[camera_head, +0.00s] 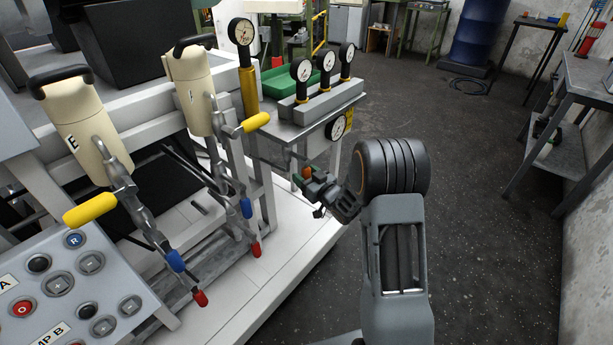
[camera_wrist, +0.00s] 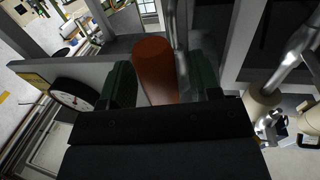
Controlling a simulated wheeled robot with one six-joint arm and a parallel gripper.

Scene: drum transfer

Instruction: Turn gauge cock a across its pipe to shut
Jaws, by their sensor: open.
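An orange-brown cylindrical handle (camera_wrist: 155,68), which looks like that of a gauge cock, stands between the two fingers of my gripper (camera_wrist: 165,82) in the wrist view. The fingers are open, with the handle closer to the left one; I cannot tell whether either touches it. In the head view a small orange piece (camera_head: 306,172) shows beside my gripper (camera_head: 308,194), below the gauge bench. No letter is readable on it, and its pipe and the lever's angle are mostly hidden.
A round gauge (camera_head: 338,127) hangs at the bench front and also shows in the wrist view (camera_wrist: 73,93). Three gauges stand on a grey block (camera_head: 320,100) above. The dark floor (camera_head: 490,200) at right is free.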

